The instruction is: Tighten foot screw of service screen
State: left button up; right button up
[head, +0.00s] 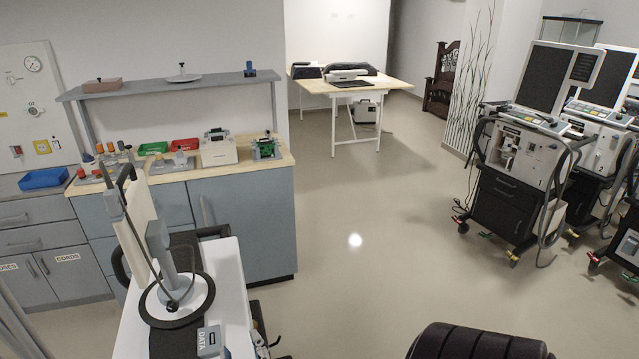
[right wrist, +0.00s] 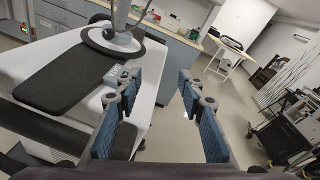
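The service screen (head: 138,225) is seen nearly edge-on at the left of the head view, on a grey post (head: 160,250). The post rises from a round, dark-rimmed foot (head: 177,300) on a white cart top (head: 228,275). A small dark knob (head: 172,306) at the foot's front may be the foot screw; I cannot tell. The foot also shows in the right wrist view (right wrist: 112,42). My right gripper (right wrist: 160,88) is open and empty, its blue-padded fingers apart, beside the cart and away from the foot. My left gripper is out of view.
A grey box marked DATA (head: 210,342) lies on the cart's dark mat. A workbench (head: 240,215) with bins and devices stands behind the cart. Ventilators (head: 520,165) stand in a row at right. The floor (head: 370,235) between is clear.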

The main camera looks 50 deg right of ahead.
jog(key=w+d+f+g, duration=0.1)
jog(key=d+f, duration=0.8)
jog(key=d, duration=0.3)
jog(key=w+d+f+g+y, duration=0.1)
jog(key=w+d+f, duration=0.1)
jog(key=d+f, duration=0.8)
jog(key=d, duration=0.3)
jog(key=shift+w, duration=0.15)
